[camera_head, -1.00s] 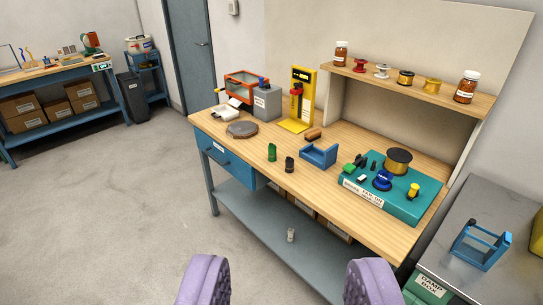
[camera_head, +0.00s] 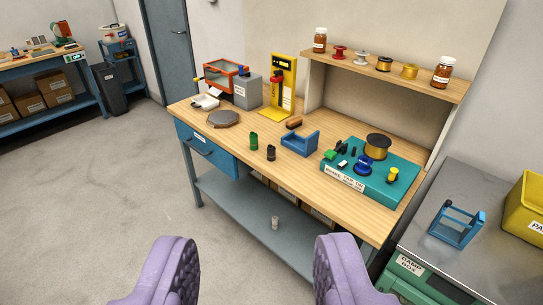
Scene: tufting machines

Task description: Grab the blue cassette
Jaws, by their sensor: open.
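My gripper (camera_head: 257,265) shows as two purple padded fingers at the bottom edge, spread apart with nothing between them. Two blue things could be the cassette, and I cannot tell which. One is an open blue frame (camera_head: 457,226) standing on the grey metal top at the right. The other is a blue U-shaped holder (camera_head: 300,142) on the wooden workbench (camera_head: 290,180), right of two small green and black pieces. Both are beyond my fingers and untouched.
A teal board (camera_head: 385,184) with spools lies on the bench. A yellow stand (camera_head: 284,85) and an orange-framed machine (camera_head: 222,78) stand at the back. A yellow bin (camera_head: 527,205) is at far right. The floor at left is clear.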

